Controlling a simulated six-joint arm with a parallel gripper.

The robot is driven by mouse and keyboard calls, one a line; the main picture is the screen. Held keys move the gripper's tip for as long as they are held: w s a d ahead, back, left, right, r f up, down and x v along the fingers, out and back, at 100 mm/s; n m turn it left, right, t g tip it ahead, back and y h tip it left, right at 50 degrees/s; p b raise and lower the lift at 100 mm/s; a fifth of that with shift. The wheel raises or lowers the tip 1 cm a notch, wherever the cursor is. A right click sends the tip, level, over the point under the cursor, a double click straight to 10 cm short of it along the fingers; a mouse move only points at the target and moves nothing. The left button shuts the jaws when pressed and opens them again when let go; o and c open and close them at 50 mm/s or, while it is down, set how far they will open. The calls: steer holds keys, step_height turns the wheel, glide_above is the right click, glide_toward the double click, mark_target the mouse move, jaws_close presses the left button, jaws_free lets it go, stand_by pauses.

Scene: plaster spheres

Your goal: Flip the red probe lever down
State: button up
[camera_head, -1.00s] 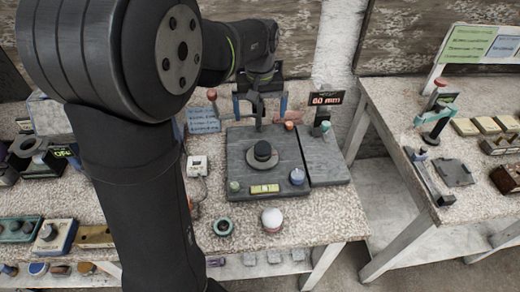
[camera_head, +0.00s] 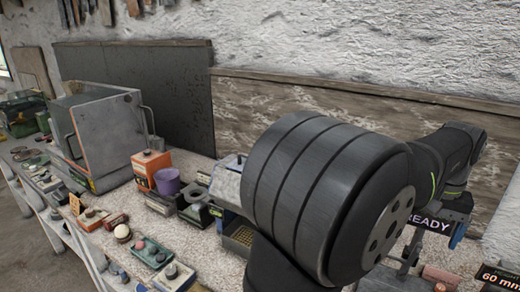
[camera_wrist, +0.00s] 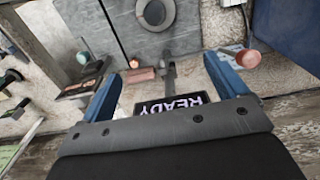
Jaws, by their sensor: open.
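The grey probe stand (camera_wrist: 168,72) rises between my gripper's two blue fingers. A small salmon-red piece (camera_wrist: 140,74) lies beside it, near the left finger; it may be the red probe lever, but I cannot tell for sure. My gripper (camera_wrist: 164,68) is open, with nothing between the fingertips that I can see held. A black READY sign (camera_wrist: 170,103) shows between the fingers, and also in the head view (camera_head: 430,222). A round dark plaster form (camera_wrist: 155,12) is on the grey plate at the top. In the head view my arm hides much of the station.
A red ball knob (camera_wrist: 249,58) stands right of the right finger.

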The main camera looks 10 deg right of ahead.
steer(key=shift+w+r, duration=0.2)
steer(key=shift+w, duration=0.2)
steer(key=c, duration=0.3)
steer(key=shift+n+t+h, duration=0.3)
steer(key=shift+n+h, duration=0.2)
steer(key=shift+n, duration=0.1)
steer(key=w+r, duration=0.1)
steer(key=w, duration=0.2)
steer(key=w+a+r, duration=0.1)
steer(key=w+r, duration=0.1)
steer(key=w, duration=0.1)
steer(key=w+a+r, duration=0.1)
steer(key=w+r, duration=0.1)
steer(key=w, duration=0.1)
steer(key=shift+w, duration=0.3)
steer(key=c, duration=1.5)
steer(key=shift+n+h, duration=0.3)
steer(key=w+r, duration=0.1)
steer(key=w+a+r, duration=0.1)
steer(key=w, duration=0.1)
steer(key=w+a+r, duration=0.1)
steer(key=w, duration=0.1)
steer(key=shift+w, duration=0.15)
jaws_close()
